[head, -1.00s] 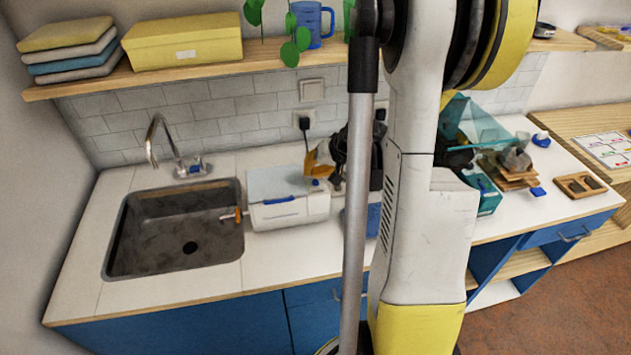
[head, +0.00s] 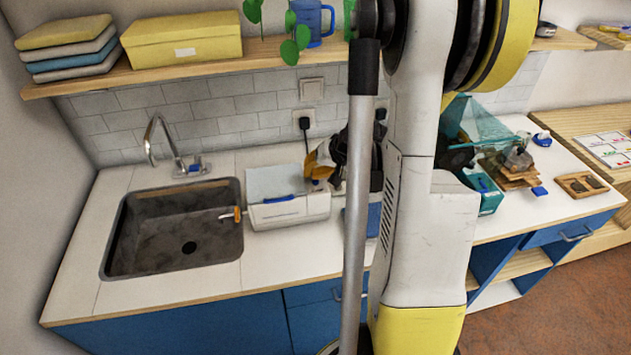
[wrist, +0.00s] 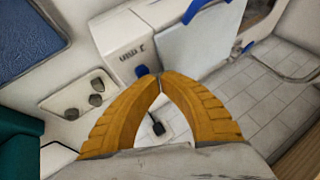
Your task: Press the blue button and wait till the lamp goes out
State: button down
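A white appliance (head: 290,212) with a pale lid (head: 275,182) and a blue handle (head: 279,199) stands on the counter right of the sink. In the wrist view, a small blue button (wrist: 141,71) shows on the appliance's white top (wrist: 120,48), close beside my fingertips. My gripper (wrist: 160,78) has orange fingers whose tips meet, with nothing between them. In the head view, my gripper (head: 311,176) is at the appliance's right end and hides the button. I cannot tell whether the tips touch it. I see no lit lamp in either view.
A sink (head: 175,230) with a tap lies left of the appliance. A black plug (head: 305,123) is in the wall behind. A shelf (head: 190,74) hangs above. A teal box (head: 486,190) and loose items crowd the counter's right. My arm hides the counter's middle.

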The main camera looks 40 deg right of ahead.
aim_at(311, 182)
jog(key=shift+f+b, duration=0.4)
jog(key=shift+b, duration=0.05)
dwell(0.5)
jog(key=shift+r, duration=0.1)
jog(key=shift+r+p, duration=0.6)
jog(key=shift+r, duration=0.15)
jog(key=shift+r+p, duration=1.8)
jog(key=shift+r, duration=0.75)
jog(key=shift+a, duration=0.1)
